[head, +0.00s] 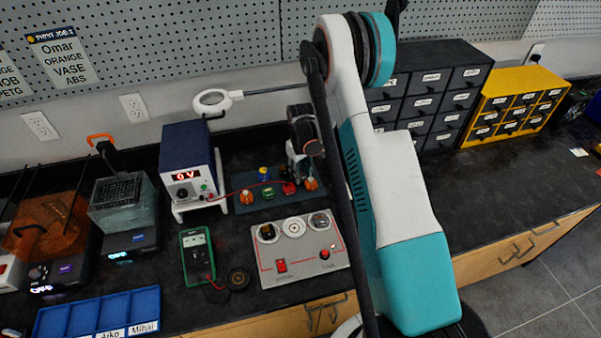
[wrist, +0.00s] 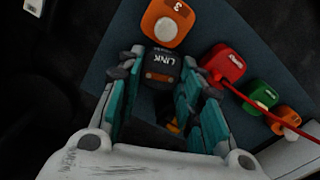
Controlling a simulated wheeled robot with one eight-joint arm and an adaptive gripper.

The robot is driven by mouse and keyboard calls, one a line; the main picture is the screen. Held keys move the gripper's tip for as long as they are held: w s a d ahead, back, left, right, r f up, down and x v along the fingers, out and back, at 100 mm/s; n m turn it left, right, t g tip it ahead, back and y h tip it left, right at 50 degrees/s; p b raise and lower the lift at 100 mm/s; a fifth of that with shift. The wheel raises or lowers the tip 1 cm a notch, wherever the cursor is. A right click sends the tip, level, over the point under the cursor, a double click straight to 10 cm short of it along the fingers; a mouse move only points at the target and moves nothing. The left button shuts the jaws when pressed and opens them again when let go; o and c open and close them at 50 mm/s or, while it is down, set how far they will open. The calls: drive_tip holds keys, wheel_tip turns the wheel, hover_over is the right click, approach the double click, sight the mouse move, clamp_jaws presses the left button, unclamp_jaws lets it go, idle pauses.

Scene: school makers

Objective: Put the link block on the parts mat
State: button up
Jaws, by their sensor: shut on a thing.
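The link block (wrist: 161,66) is dark, with "LINK" on its top and a brown lower face in the wrist view. It sits between the teal fingers of my gripper (wrist: 166,84), which is shut on it. The parts mat (wrist: 115,48) is a dark blue-grey sheet under the block and fingers. In the head view the parts mat (head: 280,206) lies on the bench, and my gripper (head: 299,172) is over its right part. My arm and gripper hide the link block there. I cannot tell whether the block touches the mat.
An orange block (wrist: 167,22) is just beyond the link block. A red block (wrist: 222,63), a green block (wrist: 258,96) and another orange block (wrist: 287,119) stand to the right, with a red wire across. A power supply (head: 189,165) and a grey switch panel (head: 298,250) are near the mat.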

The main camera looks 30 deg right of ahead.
drive_tip(key=o, duration=0.6)
drive_tip(key=shift+o, duration=0.2)
